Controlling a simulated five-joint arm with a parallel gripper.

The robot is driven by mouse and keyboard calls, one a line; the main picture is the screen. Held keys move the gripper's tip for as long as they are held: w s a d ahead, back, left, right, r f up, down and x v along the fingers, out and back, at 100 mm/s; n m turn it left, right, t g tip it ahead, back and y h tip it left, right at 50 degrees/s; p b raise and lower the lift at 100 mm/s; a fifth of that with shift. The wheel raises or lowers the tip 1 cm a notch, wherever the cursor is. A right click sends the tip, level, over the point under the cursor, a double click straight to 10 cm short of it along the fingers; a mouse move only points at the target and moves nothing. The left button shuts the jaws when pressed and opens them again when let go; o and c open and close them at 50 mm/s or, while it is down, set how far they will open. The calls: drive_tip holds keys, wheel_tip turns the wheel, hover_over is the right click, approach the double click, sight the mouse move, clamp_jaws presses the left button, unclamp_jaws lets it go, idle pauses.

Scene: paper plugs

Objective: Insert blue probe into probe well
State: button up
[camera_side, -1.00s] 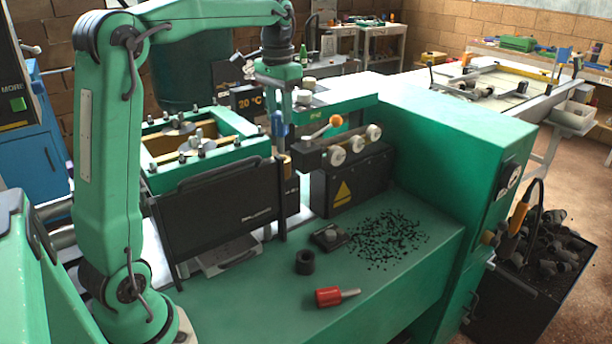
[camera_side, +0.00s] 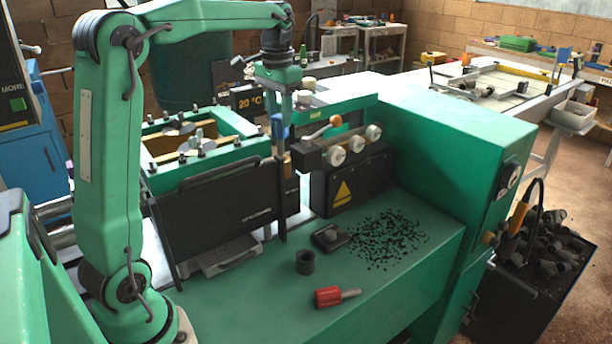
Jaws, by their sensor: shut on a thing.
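The blue probe (camera_side: 277,124) is upright between the fingers of my gripper (camera_side: 279,110), which is shut on it. It hangs just above a brass-coloured fitting (camera_side: 285,162) beside a dark upright post (camera_side: 281,205), at the right end of the black panel. I cannot tell whether the probe's lower end touches the fitting or is inside it. The probe well is not clearly distinguishable; the brass-coloured fitting may be it.
A green frame with clamps (camera_side: 205,160) stands left of the probe. An orange-knobbed lever (camera_side: 335,120) and round white knobs (camera_side: 336,156) are close on the right. A red-handled tool (camera_side: 328,297), a black ring (camera_side: 305,262) and dark scraps (camera_side: 385,240) lie on the green bench (camera_side: 240,300).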

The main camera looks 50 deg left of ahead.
sight(280, 130)
drive_tip(key=shift+f, duration=2.45)
idle(0.7)
drive_tip(key=o, duration=1.2)
drive_tip(key=shift+r, duration=0.15)
drive_tip(key=shift+r, duration=2.6)
